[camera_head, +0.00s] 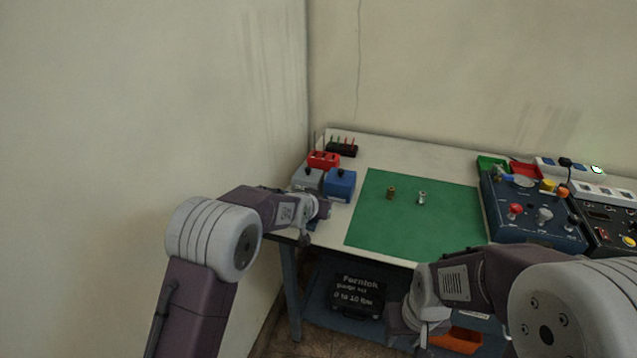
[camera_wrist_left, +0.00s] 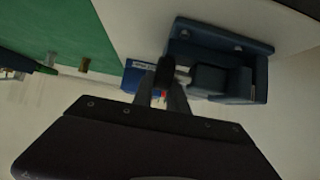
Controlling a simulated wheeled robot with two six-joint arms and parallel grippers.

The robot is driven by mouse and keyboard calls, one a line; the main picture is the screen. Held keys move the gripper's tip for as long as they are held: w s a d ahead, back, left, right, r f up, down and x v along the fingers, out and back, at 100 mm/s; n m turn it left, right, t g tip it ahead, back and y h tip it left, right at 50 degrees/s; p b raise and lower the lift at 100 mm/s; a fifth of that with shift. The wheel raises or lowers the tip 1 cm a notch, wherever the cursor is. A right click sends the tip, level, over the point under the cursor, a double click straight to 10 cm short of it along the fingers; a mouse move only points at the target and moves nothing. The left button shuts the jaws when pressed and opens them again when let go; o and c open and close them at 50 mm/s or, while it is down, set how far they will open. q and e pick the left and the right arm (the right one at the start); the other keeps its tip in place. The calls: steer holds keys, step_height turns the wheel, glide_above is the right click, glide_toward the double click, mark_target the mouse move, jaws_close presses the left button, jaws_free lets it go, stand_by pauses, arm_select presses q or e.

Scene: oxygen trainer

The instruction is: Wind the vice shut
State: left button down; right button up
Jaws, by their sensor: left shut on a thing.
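The blue vice (camera_wrist_left: 258,82) sits at the bare pale edge of the bench in the left wrist view, with a dark jaw block and a metal screw. A dark handle knob (camera_wrist_left: 165,70) is at the screw's end. My left gripper (camera_wrist_left: 163,98) is shut on this knob. In the head view my left gripper (camera_head: 325,209) is at the bench's front left corner and hides most of the vice. My right gripper (camera_head: 418,335) is low in front of the bench, apart from everything on it; its fingers are too unclear to judge.
A green mat (camera_head: 440,215) carries a brass fitting (camera_head: 390,193) and a silver fitting (camera_head: 422,198). A blue box (camera_head: 340,184) and a grey box (camera_head: 307,179) stand behind the left gripper. A blue control panel (camera_head: 535,220) is at the right. The wall is close on the left.

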arm_select(q)
steer(key=g+p, duration=0.1)
steer(key=p, duration=0.3)
steer(key=shift+w+d+r+g+y, duration=0.1)
steer(key=shift+r+g+y, duration=0.05)
steer(key=shift+g+y, duration=0.2)
steer(key=shift+f+g+p, duration=0.25)
steer(key=shift+f+p, duration=0.05)
steer(key=shift+p, duration=0.35)
arm_select(e)
step_height(320, 180, up, 7)
arm_select(q)
steer(key=c, duration=1.6)
jaws_free()
steer(key=shift+d, duration=0.15)
arm_select(e)
steer(key=shift+d, duration=0.1)
arm_select(q)
steer(key=v, duration=0.9)
arm_select(e)
steer(key=shift+f, duration=0.25)
